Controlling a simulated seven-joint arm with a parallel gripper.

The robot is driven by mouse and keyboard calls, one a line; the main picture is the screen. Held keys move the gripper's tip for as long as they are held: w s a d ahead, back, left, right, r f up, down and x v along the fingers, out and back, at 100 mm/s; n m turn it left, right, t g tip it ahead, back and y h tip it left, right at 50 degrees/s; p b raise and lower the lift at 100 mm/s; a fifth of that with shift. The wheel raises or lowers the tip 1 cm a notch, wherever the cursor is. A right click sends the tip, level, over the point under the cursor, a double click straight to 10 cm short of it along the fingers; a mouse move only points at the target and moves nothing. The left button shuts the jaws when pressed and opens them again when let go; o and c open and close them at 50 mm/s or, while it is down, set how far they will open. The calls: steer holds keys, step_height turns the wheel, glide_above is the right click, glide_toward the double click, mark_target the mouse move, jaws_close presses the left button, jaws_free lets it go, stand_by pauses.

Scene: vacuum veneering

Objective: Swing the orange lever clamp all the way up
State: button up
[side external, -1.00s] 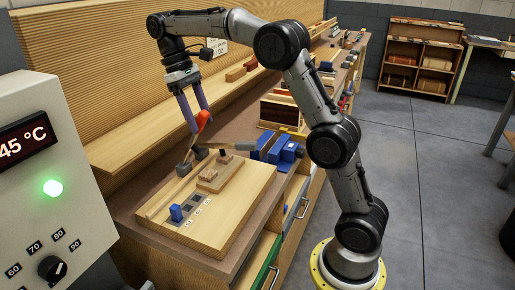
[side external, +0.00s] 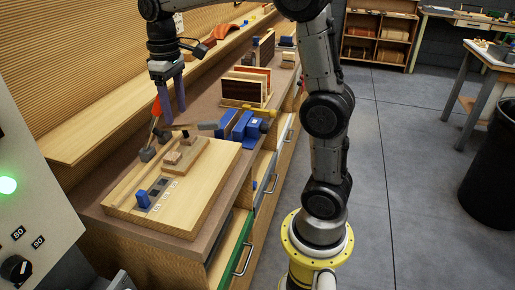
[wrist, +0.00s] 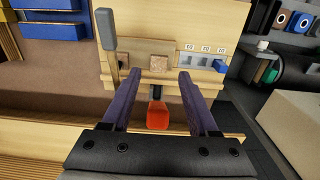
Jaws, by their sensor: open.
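The orange lever clamp stands at the back left of the wooden board. Its orange handle (side external: 157,107) points up at a steep angle in the side view, with a dark stem running down to the clamp foot. In the wrist view the orange handle (wrist: 157,116) shows between the finger bases, towards the palm. The wrist view shows the two purple fingers (wrist: 160,74) spread apart. I cannot tell whether either finger touches the handle.
The wooden board (side external: 205,195) carries a small wood block (side external: 172,158) and a blue knob (side external: 143,199). Blue clamps (side external: 238,127) stand to its right. A control box (side external: 30,190) is at the left.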

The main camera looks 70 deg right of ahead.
step_height(320, 180, up, 13)
steer(key=s+a+r+t, duration=0.1)
steer(key=s+a+r, duration=0.15)
steer(key=s, duration=0.55)
steer(key=s+a+f+t, duration=0.1)
steer(key=s+a+f, duration=0.1)
steer(key=s+f, duration=0.5)
steer(key=s+a+f+t, duration=0.2)
steer(key=s+f, duration=0.5)
steer(key=f, duration=0.4)
steer(key=shift+f+n+t, duration=0.3)
